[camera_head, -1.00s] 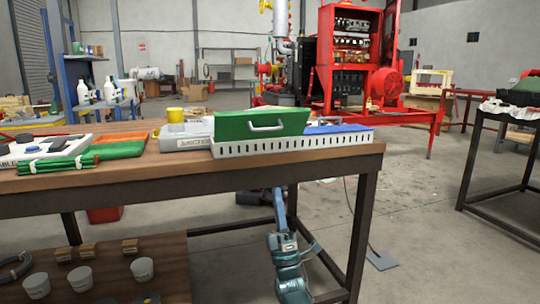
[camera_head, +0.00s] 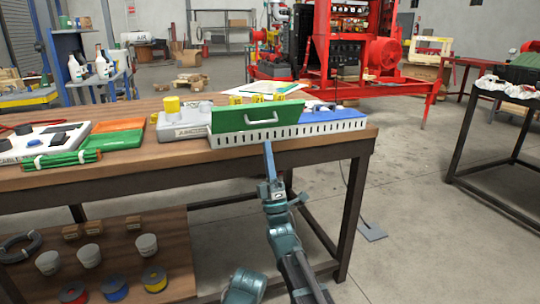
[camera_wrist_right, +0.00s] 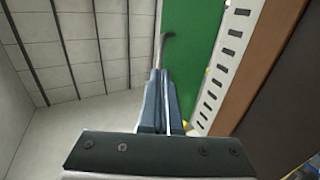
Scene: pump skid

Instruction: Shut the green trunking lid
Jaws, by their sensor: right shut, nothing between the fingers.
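The green trunking lid (camera_head: 258,117) stands raised along the left part of the white slotted trunking (camera_head: 230,140), with a pale bar handle (camera_head: 262,121) on its front. In the right wrist view the green lid (camera_wrist_right: 187,50) is a tall band, and its handle (camera_wrist_right: 165,40) shows edge-on just beyond my fingertips. My right gripper (camera_head: 268,147) is shut and empty, pointing up in front of the trunking, just below the handle. It also shows in the right wrist view (camera_wrist_right: 160,74). I cannot tell if it touches anything. My left gripper is not in view.
A blue lid (camera_head: 325,115) lies on the trunking's right part. A grey box (camera_head: 182,125) with a yellow roll stands left of the trunking.

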